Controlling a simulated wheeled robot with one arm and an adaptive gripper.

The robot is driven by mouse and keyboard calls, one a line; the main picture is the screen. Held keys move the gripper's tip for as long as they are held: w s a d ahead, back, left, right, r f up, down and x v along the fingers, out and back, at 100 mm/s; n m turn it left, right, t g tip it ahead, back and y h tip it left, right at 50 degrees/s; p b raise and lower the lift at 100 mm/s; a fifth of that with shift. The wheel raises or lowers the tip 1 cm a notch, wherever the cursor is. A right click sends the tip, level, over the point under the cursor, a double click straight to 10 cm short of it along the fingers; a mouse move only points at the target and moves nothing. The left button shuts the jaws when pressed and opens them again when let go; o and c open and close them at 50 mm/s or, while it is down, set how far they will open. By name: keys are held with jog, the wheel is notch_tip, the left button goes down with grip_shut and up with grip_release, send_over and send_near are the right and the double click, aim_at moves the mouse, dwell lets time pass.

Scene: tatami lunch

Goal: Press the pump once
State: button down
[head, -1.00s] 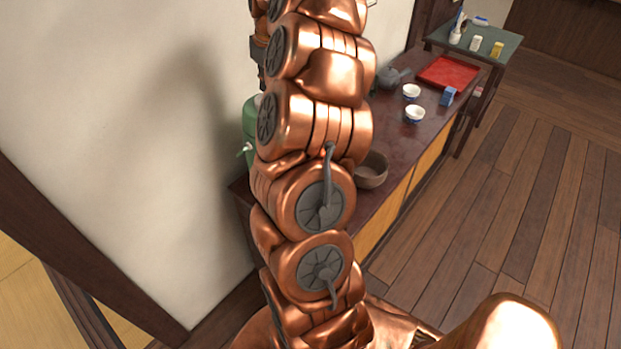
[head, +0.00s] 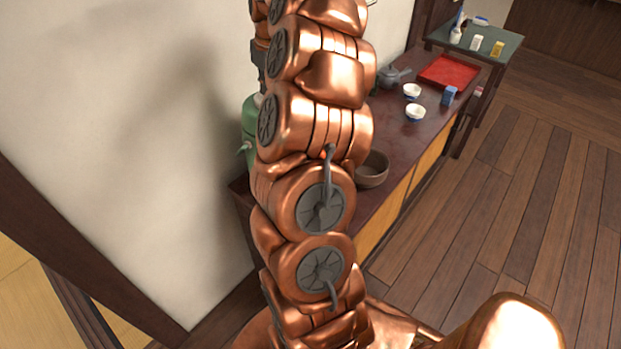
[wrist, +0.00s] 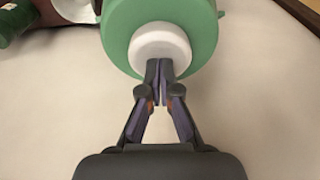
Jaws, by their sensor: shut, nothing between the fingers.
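A green pot (head: 248,118) stands on the dark cabinet, close to the wall, mostly hidden behind my arm in the head view. A small spout shows at its left side. The wrist view looks at the green pot (wrist: 205,22) with its round white pump top (wrist: 160,40). My gripper (wrist: 163,72) is shut and empty, its fingertips over the near edge of the white top. I cannot tell whether they touch it or how far the top is pressed down.
The dark cabinet (head: 395,150) also holds a brown bowl (head: 371,172), two white cups (head: 411,91), a grey teapot (head: 393,76), a blue box (head: 448,96) and a red tray (head: 450,71). A side table (head: 470,40) stands beyond. The wooden floor at right is clear.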

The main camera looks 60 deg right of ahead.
jog(key=shift+f, duration=0.3)
jog(key=shift+f+b, duration=0.7)
jog(key=shift+f, duration=0.15)
jog(key=shift+r, duration=0.1)
jog(key=shift+r+p, duration=0.35)
jog(key=shift+r, duration=1.5)
notch_tip(320, 180, up, 6)
jog(key=shift+p, duration=0.85)
